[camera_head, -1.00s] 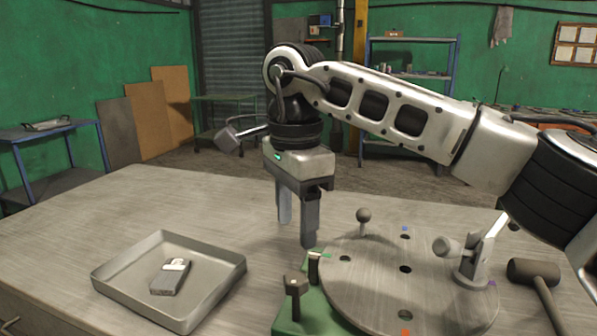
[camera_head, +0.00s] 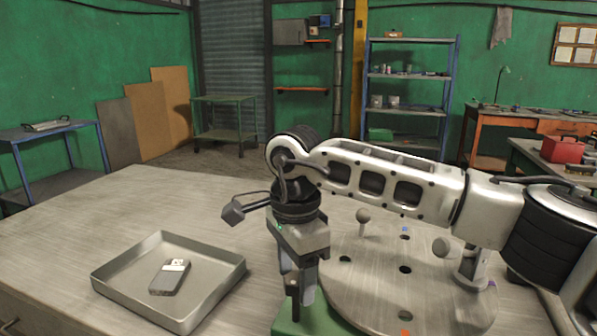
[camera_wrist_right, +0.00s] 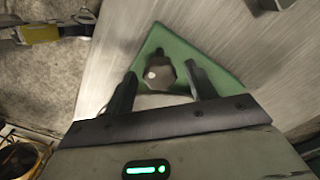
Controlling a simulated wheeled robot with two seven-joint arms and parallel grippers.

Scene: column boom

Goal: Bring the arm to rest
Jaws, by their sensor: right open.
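My right arm reaches in from the right across the table (camera_head: 110,215) in the head view. My right gripper (camera_head: 300,290) points down over the green base (camera_head: 318,318) at the near left edge of the round metal plate (camera_head: 375,275). In the right wrist view the two fingers of my right gripper (camera_wrist_right: 160,78) stand apart. A dark, rounded post top (camera_wrist_right: 158,73) on the green base (camera_wrist_right: 205,60) shows between them; I cannot tell whether they touch it. My left gripper is not in view.
A shallow metal tray (camera_head: 215,290) holding a small grey block (camera_head: 170,277) stands left of my gripper. A ball-topped pin (camera_head: 363,220) and an angled bracket (camera_head: 470,265) stand on the plate. The table's left part is clear.

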